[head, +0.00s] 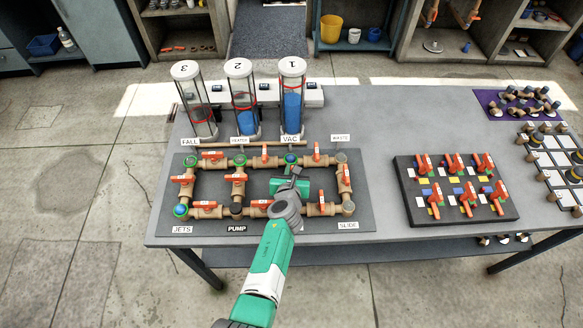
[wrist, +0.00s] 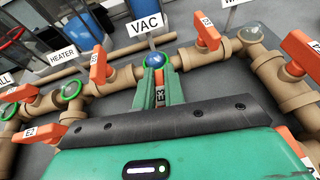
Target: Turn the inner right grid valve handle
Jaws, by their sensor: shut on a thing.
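The pipe grid (head: 213,211) lies on a dark board on the table, with orange valve handles on its tan pipes. My gripper (head: 291,181) is over the inner right pipe, below the VAC junction (head: 291,159). In the wrist view its two green fingers (wrist: 160,82) are closed on either side of the inner right valve handle (wrist: 160,95), an orange handle with a white tag. The handle lies roughly in line with the pipe toward the VAC junction (wrist: 155,60). My gripper hides most of that valve and the pipe below it.
Neighbouring orange handles stand close by, at upper left (wrist: 98,65) and upper right (wrist: 208,34) in the wrist view. Three clear cylinders (head: 240,95) stand behind the grid. A board of orange valves (head: 455,185) lies to the right, with bare table (head: 385,120) behind it.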

